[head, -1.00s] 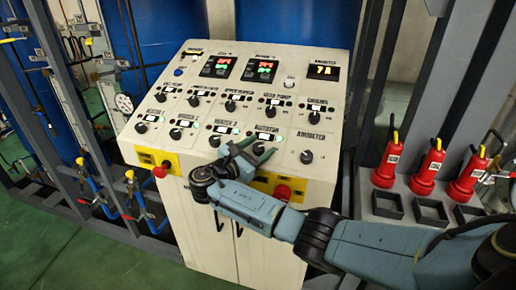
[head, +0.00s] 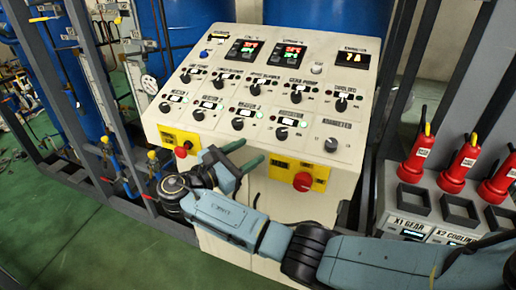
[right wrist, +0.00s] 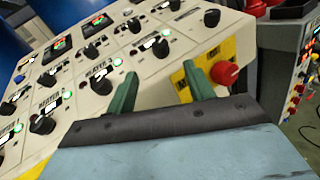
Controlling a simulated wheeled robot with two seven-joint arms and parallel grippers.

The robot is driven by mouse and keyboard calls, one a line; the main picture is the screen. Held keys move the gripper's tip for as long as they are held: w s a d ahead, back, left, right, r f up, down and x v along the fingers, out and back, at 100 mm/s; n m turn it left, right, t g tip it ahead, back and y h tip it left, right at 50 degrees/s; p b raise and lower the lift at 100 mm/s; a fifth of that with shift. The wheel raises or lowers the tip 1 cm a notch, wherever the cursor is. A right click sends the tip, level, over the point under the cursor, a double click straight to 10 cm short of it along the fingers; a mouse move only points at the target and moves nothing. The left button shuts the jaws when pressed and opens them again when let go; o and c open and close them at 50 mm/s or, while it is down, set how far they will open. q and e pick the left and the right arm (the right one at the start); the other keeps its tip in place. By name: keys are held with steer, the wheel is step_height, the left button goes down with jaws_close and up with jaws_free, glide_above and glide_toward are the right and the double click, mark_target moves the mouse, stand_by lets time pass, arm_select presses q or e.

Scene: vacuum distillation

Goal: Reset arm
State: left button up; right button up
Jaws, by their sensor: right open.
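My right gripper (head: 249,154) is open and empty in front of the lower front edge of the white control panel (head: 300,125). Its two green fingers point toward the panel between the left red button (head: 181,152) and the right red button (head: 302,181). In the right wrist view the fingers (right wrist: 157,92) are spread apart. The red button (right wrist: 224,73) on its yellow plate shows beyond the right finger there. The fingers seem to hold nothing. My left gripper is not in view.
Black knobs and lit displays (head: 244,53) cover the sloped panel. Red bottles (head: 416,158) stand in a grey rack at the right. Blue tanks (head: 290,12) and grey frame posts (head: 100,90) stand behind and to the left. Green floor (head: 50,235) is clear at lower left.

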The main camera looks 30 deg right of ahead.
steer(key=shift+s+a, duration=0.1)
steer(key=shift+a, duration=0.15)
steer(key=shift+f, duration=0.1)
